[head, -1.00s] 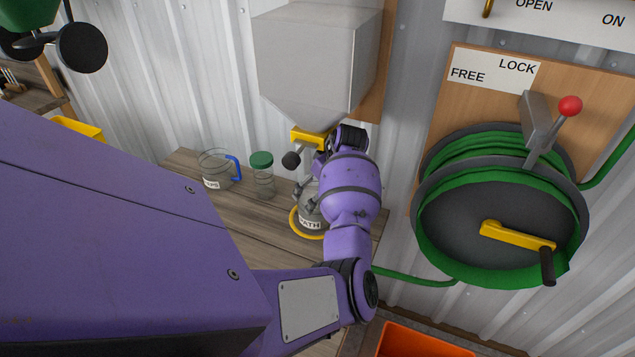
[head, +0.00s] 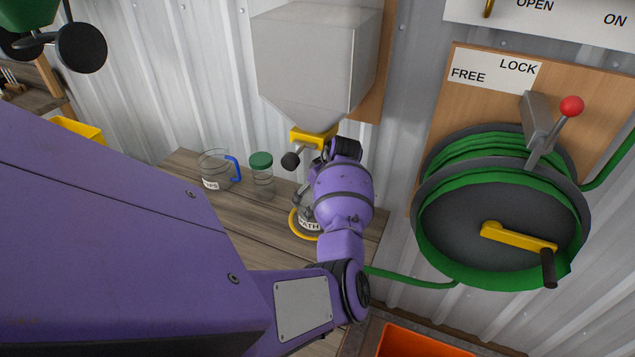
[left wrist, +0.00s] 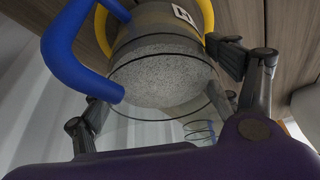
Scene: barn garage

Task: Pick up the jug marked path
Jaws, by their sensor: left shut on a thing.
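The clear jug marked PATH (head: 309,225) stands on the wooden bench beneath the grey hopper, inside a yellow ring (head: 293,222). My left wrist and gripper hide most of it in the head view. In the left wrist view the jug (left wrist: 165,75) shows close up, holding grey grains, with a blue handle (left wrist: 68,55) at its left and part of its label at the top. My left gripper (head: 312,194) is shut on the jug, with a finger at each side of its body. My right gripper is not in view.
A jug with a blue handle and a label ending in PS (head: 213,172) and a green-lidded jar (head: 261,178) stand left on the bench (head: 255,225). The hopper (head: 312,65) with its yellow outlet hangs close above. A green hose reel (head: 500,215) is at the right, an orange bin (head: 415,342) below.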

